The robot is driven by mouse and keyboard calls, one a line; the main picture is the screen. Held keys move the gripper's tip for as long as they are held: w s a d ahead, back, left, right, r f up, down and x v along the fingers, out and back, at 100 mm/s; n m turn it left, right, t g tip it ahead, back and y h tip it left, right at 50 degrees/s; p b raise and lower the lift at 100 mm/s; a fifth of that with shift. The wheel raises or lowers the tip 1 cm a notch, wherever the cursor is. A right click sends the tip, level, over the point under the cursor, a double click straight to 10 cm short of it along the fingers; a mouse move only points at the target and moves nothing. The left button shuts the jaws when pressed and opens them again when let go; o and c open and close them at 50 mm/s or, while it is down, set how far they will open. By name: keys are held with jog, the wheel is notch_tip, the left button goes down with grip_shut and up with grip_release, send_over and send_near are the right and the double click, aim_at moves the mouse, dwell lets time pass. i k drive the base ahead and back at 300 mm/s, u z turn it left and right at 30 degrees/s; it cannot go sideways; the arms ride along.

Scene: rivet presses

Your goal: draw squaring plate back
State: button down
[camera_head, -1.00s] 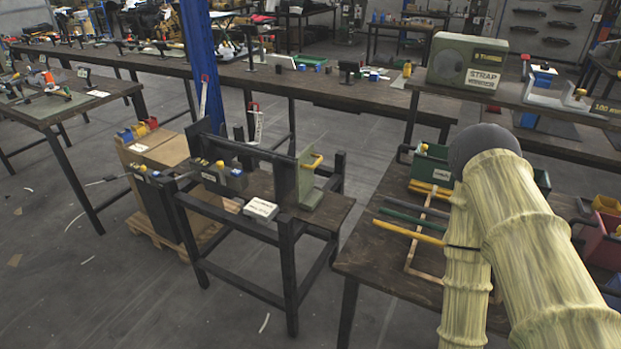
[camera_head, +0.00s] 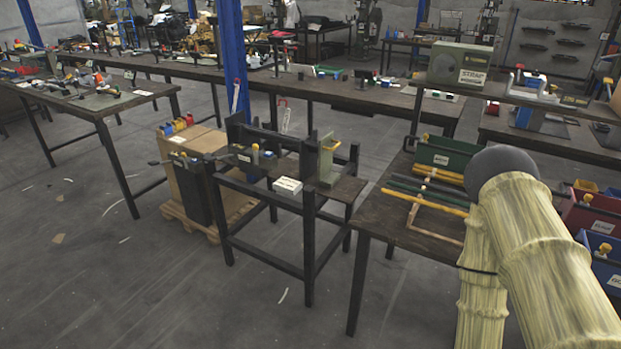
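A green upright plate with a yellow handle (camera_head: 327,160) stands at the right end of a small dark-framed stand (camera_head: 342,190), left of centre. It looks like the squaring plate, though no readable label confirms it. A dark upright board (camera_head: 262,136) stands along the back of the same stand. A grey block with a yellow knob (camera_head: 256,157) and a white labelled box (camera_head: 287,186) sit in front of it. My sleeved arm fills the lower right, well apart from the stand. My gripper is out of view.
A wooden-topped table (camera_head: 375,215) with coloured rods (camera_head: 428,195) and a green bin (camera_head: 445,154) stands right of the stand. Cartons (camera_head: 190,150) on a pallet (camera_head: 184,217) are to its left. A blue post (camera_head: 232,60) rises behind. The floor in front (camera_head: 190,295) is clear.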

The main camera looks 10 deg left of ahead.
aim_at(327, 179)
jog(key=z, duration=0.45)
jog(key=k, duration=0.15)
jog(key=u, duration=1.35)
jog(key=i, duration=1.3)
jog(key=z, duration=0.45)
